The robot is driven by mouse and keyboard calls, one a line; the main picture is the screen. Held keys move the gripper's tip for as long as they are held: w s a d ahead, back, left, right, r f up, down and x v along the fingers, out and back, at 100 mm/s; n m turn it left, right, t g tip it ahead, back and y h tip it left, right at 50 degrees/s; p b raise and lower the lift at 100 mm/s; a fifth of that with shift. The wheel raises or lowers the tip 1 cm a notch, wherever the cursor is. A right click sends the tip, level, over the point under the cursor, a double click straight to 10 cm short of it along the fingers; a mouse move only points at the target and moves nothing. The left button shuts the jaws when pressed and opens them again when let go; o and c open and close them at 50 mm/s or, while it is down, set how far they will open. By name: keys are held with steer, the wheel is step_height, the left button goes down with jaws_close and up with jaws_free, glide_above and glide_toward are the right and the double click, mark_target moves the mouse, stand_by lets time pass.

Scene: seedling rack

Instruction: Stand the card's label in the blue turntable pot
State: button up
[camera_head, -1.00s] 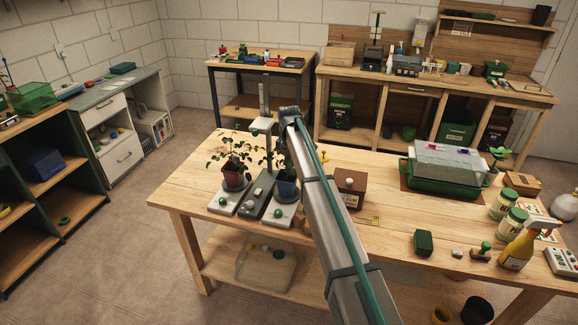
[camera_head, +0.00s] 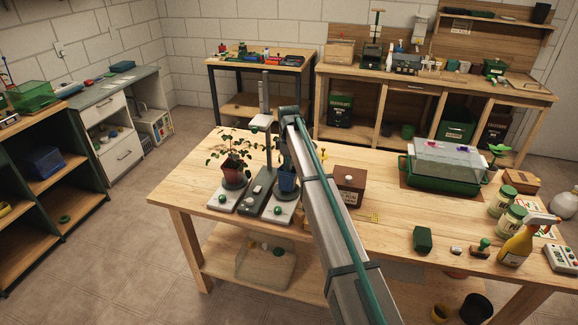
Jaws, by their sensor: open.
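The blue pot (camera_head: 287,183) stands on the right-hand turntable unit (camera_head: 281,212) of the grey stand, partly hidden by my arm. A reddish pot (camera_head: 232,171) with a leafy plant stands on the left-hand unit (camera_head: 224,204). My arm rises from the bottom of the view and bends down at its far end, close to the blue pot. My gripper is hidden behind the arm. A small yellow piece (camera_head: 323,157) shows just right of the arm. A flat yellow piece (camera_head: 375,217) lies on the table. I cannot tell which is the label.
A brown box (camera_head: 349,184) stands right of the arm. The middle of the table is mostly clear.

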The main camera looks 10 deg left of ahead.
steer(key=shift+s+f, duration=0.2)
steer(key=shift+f, duration=0.2)
steer(key=shift+r, duration=0.25)
step_height(320, 180, up, 12)
steer(key=shift+w, duration=0.2)
steer(key=shift+r, duration=0.1)
steer(key=shift+s+d, duration=0.1)
